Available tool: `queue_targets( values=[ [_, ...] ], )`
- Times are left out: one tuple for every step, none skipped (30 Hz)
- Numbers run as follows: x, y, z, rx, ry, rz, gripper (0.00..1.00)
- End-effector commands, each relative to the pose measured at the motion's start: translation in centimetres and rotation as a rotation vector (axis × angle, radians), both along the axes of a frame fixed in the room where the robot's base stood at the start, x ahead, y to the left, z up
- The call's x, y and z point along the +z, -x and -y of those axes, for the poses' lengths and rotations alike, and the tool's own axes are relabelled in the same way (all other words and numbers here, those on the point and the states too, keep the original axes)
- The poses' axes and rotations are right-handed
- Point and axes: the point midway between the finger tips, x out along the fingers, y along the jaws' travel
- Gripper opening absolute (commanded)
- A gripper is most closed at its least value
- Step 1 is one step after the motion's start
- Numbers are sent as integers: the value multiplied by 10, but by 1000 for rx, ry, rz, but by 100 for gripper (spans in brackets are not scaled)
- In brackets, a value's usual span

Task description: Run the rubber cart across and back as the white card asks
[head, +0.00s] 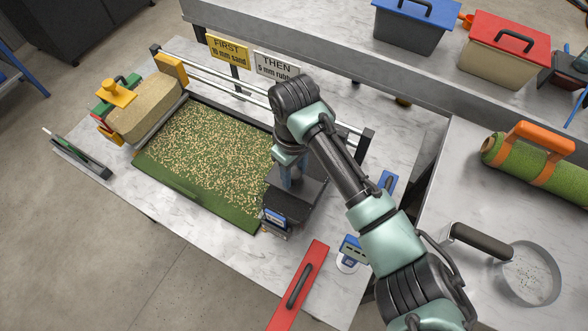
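The white card (276,68) behind the rails reads "THEN 5 mm rubb…", its right end hidden by my arm. The dark cart (287,207), which looks like the rubber cart, stands at the right end of the turf bed, partly hidden under my arm. My gripper (292,180) points down at the top of this cart, around a bluish upright part; its fingertips are too hidden to tell open from shut. The green turf (212,150) left of the cart is speckled with tan grains. Its front strip is bare green.
A tan cart (146,108) with a yellow knob stands at the left end. A yellow card (228,50) reads "FIRST" and sand. A red bar (298,288) lies at the front. A turf roll (540,168), a sieve (530,274) and lidded bins (415,27) stand right.

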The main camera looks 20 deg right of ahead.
Motion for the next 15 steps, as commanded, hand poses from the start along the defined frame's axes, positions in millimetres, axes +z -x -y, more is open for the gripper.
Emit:
queue_targets(
  values=[
    [0, 0, 0, 0, 0, 0, 31],
    [0, 0, 0, 0, 0, 0, 26],
    [0, 0, 0, 0, 0, 0, 19],
    [0, 0, 0, 0, 0, 0, 13],
    [0, 0, 0, 0, 0, 0, 8],
    [0, 0, 0, 0, 0, 1, 1],
    [0, 0, 0, 0, 0, 1, 0],
    [0, 0, 0, 0, 0, 1, 0],
    [0, 0, 0, 0, 0, 1, 0],
    [0, 0, 0, 0, 0, 1, 0],
    [1, 0, 0, 0, 0, 1, 0],
    [1, 0, 0, 0, 0, 1, 0],
    [1, 0, 0, 0, 0, 1, 0],
    [1, 0, 0, 0, 0, 1, 0],
    [1, 0, 0, 0, 0, 1, 0]
  ],
)
